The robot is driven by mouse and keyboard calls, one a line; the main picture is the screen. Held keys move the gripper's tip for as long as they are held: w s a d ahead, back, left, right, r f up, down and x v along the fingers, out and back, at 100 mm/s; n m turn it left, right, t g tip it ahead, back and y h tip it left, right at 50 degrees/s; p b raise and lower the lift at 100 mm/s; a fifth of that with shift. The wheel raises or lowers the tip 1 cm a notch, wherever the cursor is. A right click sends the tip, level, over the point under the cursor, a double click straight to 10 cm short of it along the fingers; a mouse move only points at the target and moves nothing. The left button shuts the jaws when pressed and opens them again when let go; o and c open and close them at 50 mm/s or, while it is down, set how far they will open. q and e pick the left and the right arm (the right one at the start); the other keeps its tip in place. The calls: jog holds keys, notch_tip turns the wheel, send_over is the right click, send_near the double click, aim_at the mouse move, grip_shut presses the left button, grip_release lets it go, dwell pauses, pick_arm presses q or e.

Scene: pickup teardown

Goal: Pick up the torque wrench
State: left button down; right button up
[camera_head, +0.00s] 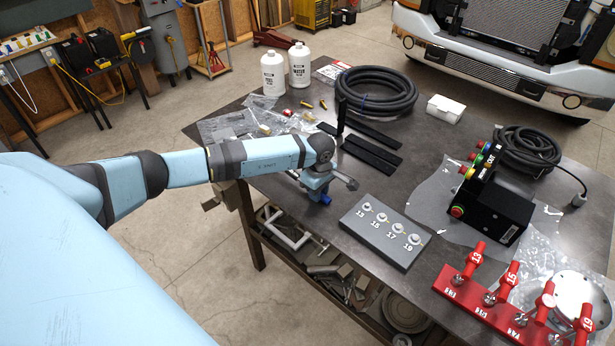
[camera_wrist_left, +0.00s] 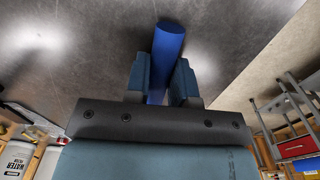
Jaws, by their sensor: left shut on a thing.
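My left gripper (camera_head: 322,192) is low over the near left edge of the dark workbench (camera_head: 400,185), shut on a blue cylindrical handle (camera_head: 326,200), which I take for the torque wrench's. In the left wrist view the blue handle (camera_wrist_left: 167,45) stands between the two fingers (camera_wrist_left: 161,75) and sticks out beyond them. The gripper hides much of it, and I cannot tell whether it touches the bench. My right gripper is not in view.
A grey socket block (camera_head: 385,232) lies just right of the gripper. A red rack (camera_head: 480,305) with red-handled tools stands at the front right. A black control box (camera_head: 492,200) is farther right.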

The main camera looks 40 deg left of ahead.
pick_arm(q)
jog(key=shift+r, duration=0.15)
notch_tip(320, 180, up, 20)
jog(key=b, duration=0.4)
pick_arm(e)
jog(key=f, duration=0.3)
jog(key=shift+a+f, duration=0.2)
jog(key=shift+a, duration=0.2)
